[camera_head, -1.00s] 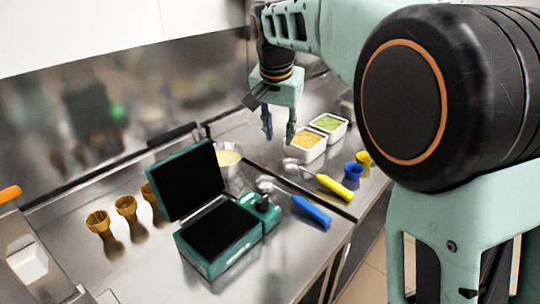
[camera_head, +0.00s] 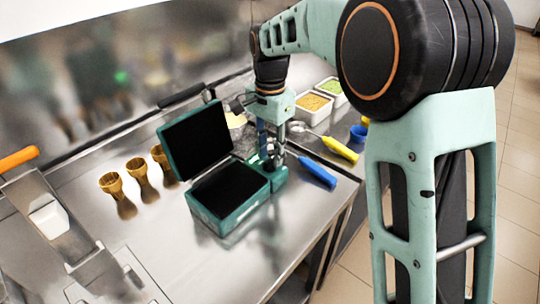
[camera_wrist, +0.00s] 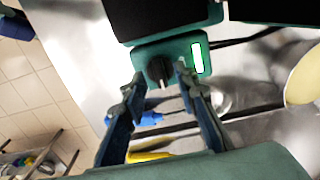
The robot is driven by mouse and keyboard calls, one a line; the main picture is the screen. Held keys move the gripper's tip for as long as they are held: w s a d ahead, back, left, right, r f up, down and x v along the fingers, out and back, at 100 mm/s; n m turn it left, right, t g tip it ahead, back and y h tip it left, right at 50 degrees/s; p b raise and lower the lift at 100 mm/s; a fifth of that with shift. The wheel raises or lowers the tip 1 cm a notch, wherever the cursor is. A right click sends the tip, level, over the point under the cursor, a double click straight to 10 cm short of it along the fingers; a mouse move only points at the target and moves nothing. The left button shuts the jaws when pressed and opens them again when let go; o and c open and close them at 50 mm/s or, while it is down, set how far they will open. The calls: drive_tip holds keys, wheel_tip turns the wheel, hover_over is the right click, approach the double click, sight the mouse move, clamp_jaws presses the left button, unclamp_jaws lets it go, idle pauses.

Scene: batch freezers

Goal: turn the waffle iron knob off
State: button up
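The teal waffle iron (camera_head: 230,198) stands on the steel counter with its lid (camera_head: 195,140) raised and its black plates showing. Its control box (camera_head: 279,178) is at its right side. In the wrist view the black knob (camera_wrist: 158,70) sits on the teal box, beside a lit white-green indicator (camera_wrist: 198,57). My gripper (camera_head: 270,150) is above the control box, pointing down. In the wrist view my gripper (camera_wrist: 159,78) is open, with a fingertip on each side of the knob. I cannot tell whether either fingertip touches it. In the head view my fingers partly hide the knob.
A blue-handled scoop (camera_head: 317,171) and a yellow-handled scoop (camera_head: 340,149) lie to the right. A batter bowl (camera_head: 236,119) is behind my gripper, and white food tubs (camera_head: 312,108) stand beyond. Waffle cones (camera_head: 137,167) stand left. The front counter is clear.

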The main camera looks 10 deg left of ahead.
drive_tip(key=shift+f, duration=0.55)
clamp_jaws()
